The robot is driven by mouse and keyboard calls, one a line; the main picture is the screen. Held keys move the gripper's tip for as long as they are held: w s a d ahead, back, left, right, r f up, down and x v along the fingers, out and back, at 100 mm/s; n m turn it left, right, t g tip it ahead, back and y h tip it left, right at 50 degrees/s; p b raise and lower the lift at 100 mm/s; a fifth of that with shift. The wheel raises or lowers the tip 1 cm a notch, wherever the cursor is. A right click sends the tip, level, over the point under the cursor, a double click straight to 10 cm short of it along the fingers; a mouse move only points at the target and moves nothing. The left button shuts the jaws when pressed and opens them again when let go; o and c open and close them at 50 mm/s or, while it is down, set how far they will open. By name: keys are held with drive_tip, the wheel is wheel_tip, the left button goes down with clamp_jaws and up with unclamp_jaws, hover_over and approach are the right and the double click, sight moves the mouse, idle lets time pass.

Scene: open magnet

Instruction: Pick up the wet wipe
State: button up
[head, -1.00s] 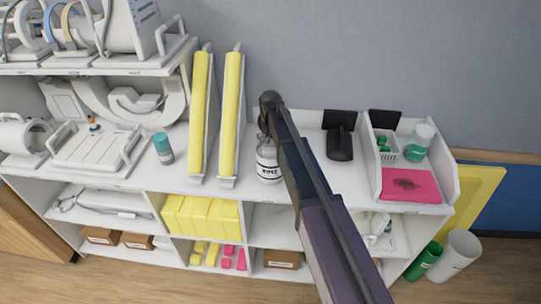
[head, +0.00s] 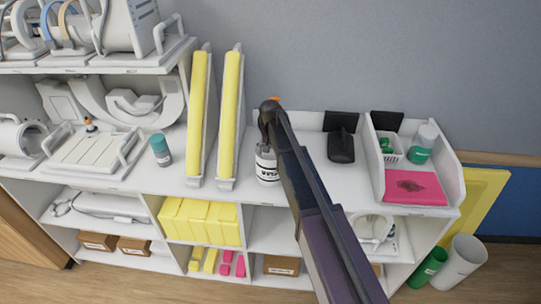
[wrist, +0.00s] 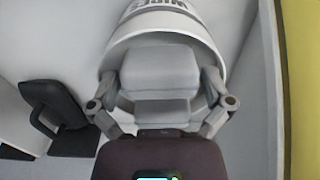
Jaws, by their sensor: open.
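The wet wipe container is a white canister (head: 266,170) with dark lettering, upright on the white shelf top, right of two tall yellow-faced panels. In the wrist view the canister (wrist: 190,22) shows its lettering and a wide pale rim directly beyond my gripper. My gripper (wrist: 160,78) is open, with one finger on each side in front of the canister. In the head view my gripper (head: 264,138) is at the canister's top, partly hidden by my dark arm. I cannot tell whether the fingers touch it.
A black holder (head: 341,146) stands to the right. Further right, a white tray (head: 453,178) holds a pink pad (head: 412,188), a small basket and a green-white bottle (head: 421,145). The yellow panels (head: 230,115) stand close on the left. Bare shelf lies in front of the black holder.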

drive_tip(key=c, duration=0.7)
drive_tip(key=shift+o, duration=0.2)
drive_tip(key=shift+r, duration=0.1)
wheel_tip(320, 180, up, 4)
drive_tip(key=p, duration=0.4)
drive_tip(key=s+d+p, duration=0.1)
drive_tip(key=s+d, duration=0.3)
drive_tip(key=s, duration=1.1)
drive_tip(key=shift+s+r, duration=0.25)
drive_tip(key=shift+r, duration=0.15)
